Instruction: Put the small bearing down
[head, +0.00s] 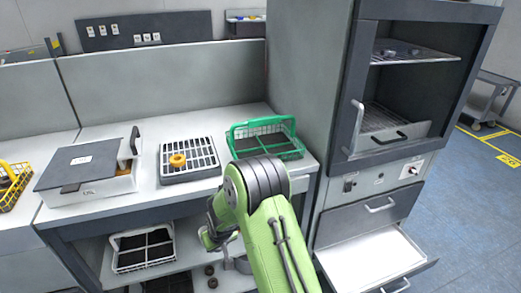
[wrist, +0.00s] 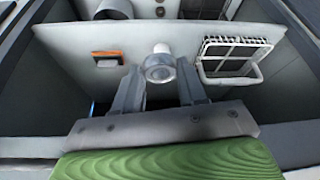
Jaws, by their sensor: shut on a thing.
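A small silvery ring-shaped part, which I take for the small bearing (wrist: 159,68), sits between my fingertips in the wrist view. My gripper (wrist: 160,80) is shut on it, with one finger at each side. In the head view my gripper (head: 212,232) hangs in front of the lower shelf, below the worktop edge. My green arm covers much of it there, and the bearing cannot be made out in that view.
On the lower shelf stands a white wire basket (head: 117,262), with small dark rings (head: 210,270) nearby. An open drawer (head: 375,262) juts out right.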

